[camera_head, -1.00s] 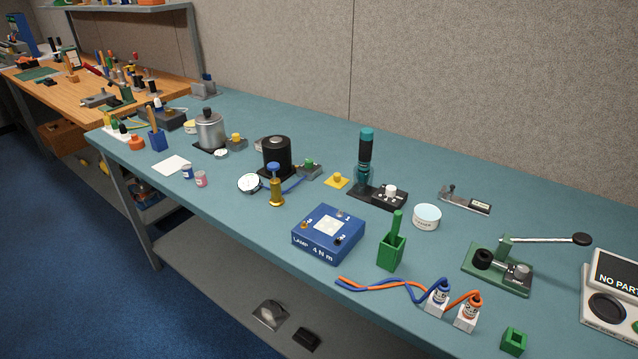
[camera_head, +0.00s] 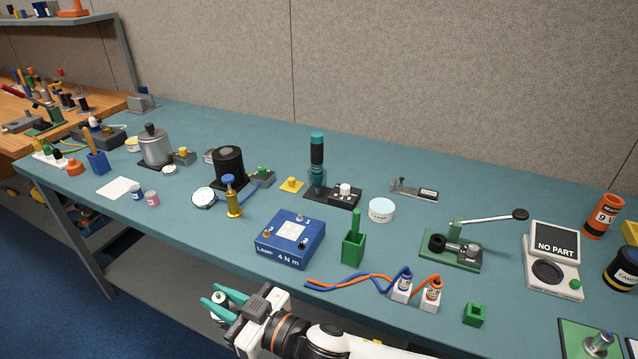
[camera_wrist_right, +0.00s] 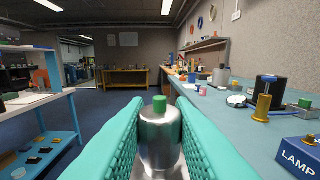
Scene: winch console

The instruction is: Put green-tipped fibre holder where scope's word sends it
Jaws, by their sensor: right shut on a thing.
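The fibre holder (camera_wrist_right: 160,138) is a shiny metal cylinder with a green tip. In the right wrist view it stands upright between the teal fingers of my right gripper (camera_wrist_right: 160,150), which is shut on it. In the head view my right gripper (camera_head: 222,302) is off the bench's front edge, over the floor, in front of the blue LAMP box; the holder is hard to make out there. The scope (camera_head: 552,260), a pale unit with a round black port and a green button, stands at the right of the bench. Its screen reads "NO PART". My left gripper is out of view.
The blue LAMP box (camera_head: 290,238), a green holder with a handle (camera_head: 353,248) and a small green open block (camera_head: 474,314) stand near the front edge. Blue and orange leads run to two bottles. A green lever press (camera_head: 450,252) stands left of the scope.

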